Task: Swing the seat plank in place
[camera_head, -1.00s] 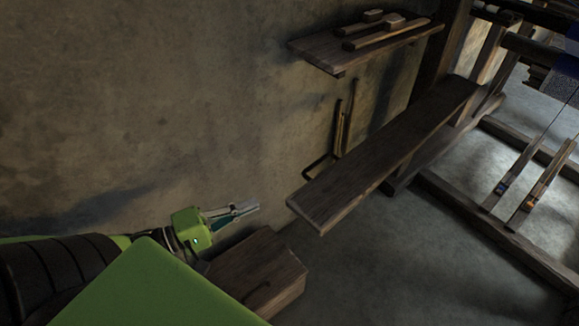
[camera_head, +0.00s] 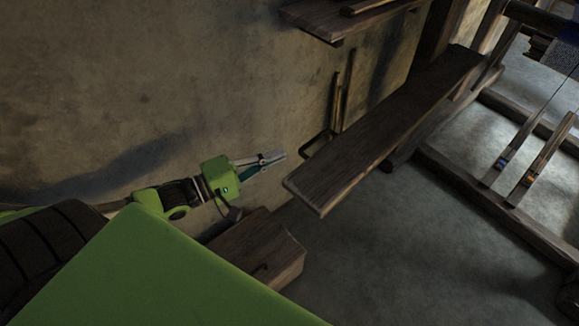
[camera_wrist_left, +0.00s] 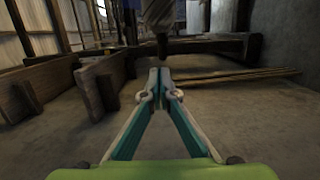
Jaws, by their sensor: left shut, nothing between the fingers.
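The seat plank (camera_head: 385,125) is a long dark wooden board in the head view. It runs from its near end at the middle of the picture up to the loom frame at the upper right. My left gripper (camera_head: 279,156) is shut and empty, just left of the plank's near end, with a small gap in the picture. In the left wrist view the fingertips of my left gripper (camera_wrist_left: 159,77) meet with nothing between them. Dark boards show at the left there, but I cannot tell which is the seat plank. My right gripper is not in view.
A wooden box (camera_head: 262,250) stands on the floor below my left gripper. A wall shelf (camera_head: 345,22) is above the plank. Thin rods (camera_head: 341,105) lean on the wall behind it. Loom floor beams (camera_head: 490,205) lie at the right. The floor in front is clear.

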